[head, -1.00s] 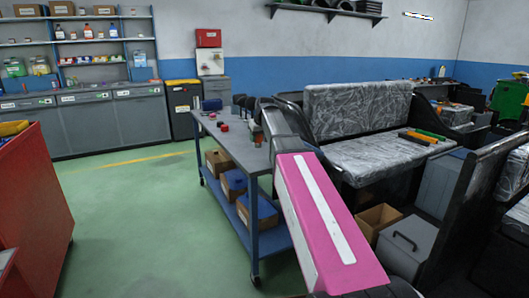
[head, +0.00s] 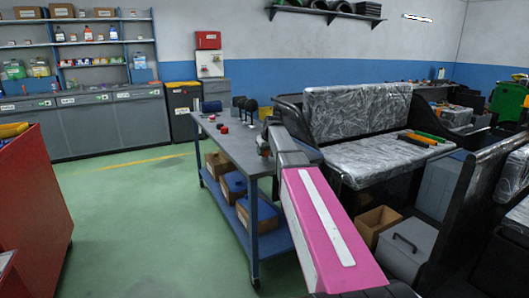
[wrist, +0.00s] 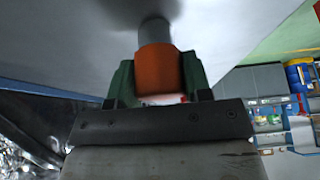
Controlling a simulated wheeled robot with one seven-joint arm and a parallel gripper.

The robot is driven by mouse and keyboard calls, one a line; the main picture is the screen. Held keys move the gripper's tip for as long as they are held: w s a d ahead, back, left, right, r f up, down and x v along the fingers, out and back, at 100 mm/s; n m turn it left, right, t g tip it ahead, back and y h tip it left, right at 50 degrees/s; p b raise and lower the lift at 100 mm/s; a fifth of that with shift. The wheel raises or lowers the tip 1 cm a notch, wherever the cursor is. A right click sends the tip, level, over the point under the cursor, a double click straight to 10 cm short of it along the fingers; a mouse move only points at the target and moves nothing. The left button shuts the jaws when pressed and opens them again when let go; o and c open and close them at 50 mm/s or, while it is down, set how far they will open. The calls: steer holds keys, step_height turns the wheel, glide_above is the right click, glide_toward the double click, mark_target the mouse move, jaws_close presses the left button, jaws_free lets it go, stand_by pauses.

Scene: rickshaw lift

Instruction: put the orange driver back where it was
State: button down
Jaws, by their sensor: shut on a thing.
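The orange driver (wrist: 157,72) shows in the wrist view as an orange body with a grey end, pointing at a pale grey surface. My gripper (wrist: 158,85) is shut on it, with a green finger on each side. In the head view my gripper (head: 263,143) is small and partly hidden by my arm, over the right side of the workbench top (head: 235,145). Whether the driver touches the surface cannot be told.
Green, orange and black tools lie on the wrapped seat (head: 380,160) at right. A red cabinet (head: 35,210) is at left. Green floor is clear between.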

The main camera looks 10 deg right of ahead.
steer(key=shift+f, duration=0.1)
steer(key=c, duration=0.5)
jaws_free()
steer(key=shift+c, duration=0.2)
steer(key=v, duration=1.2)
steer(key=shift+r, duration=0.2)
